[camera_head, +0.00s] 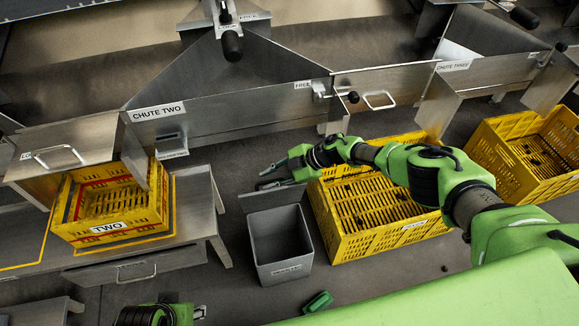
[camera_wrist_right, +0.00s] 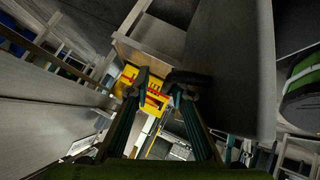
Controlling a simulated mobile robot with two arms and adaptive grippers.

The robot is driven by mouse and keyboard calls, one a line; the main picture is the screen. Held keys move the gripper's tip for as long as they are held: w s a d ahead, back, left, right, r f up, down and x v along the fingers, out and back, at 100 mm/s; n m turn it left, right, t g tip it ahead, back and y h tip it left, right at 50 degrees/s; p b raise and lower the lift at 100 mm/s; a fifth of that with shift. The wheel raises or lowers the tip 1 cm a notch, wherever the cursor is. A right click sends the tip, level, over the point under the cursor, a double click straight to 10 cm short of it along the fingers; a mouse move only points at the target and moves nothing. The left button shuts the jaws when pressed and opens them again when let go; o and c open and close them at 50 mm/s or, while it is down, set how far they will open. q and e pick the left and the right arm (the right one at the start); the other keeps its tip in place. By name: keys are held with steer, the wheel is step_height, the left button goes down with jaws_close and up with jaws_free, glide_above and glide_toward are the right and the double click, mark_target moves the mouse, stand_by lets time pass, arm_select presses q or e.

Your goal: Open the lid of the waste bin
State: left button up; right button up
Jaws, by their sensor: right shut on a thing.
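The waste bin (camera_head: 281,265) is a grey, square, open-topped box with a label on its front, standing on the floor. Its dark inside shows from above. Its grey lid (camera_head: 266,200) stands raised and tilted at the bin's back edge. My right gripper (camera_head: 276,176) is at the lid's upper edge, shut on its handle, partly hidden. In the right wrist view the gripper (camera_wrist_right: 160,82) is beside a dark handle (camera_wrist_right: 190,77) on a large grey panel (camera_wrist_right: 238,60), which looks like the lid.
A yellow crate (camera_head: 347,248) stands close right of the bin; another (camera_head: 509,184) is farther right. A crate labelled TWO (camera_head: 75,235) sits on a metal stand (camera_head: 203,205) at left. Chute panels (camera_head: 245,110) rise behind. A green object (camera_head: 317,302) lies on the floor.

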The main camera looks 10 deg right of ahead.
steer(key=v, duration=1.2)
steer(key=shift+w, duration=0.25)
steer(key=shift+r, duration=0.1)
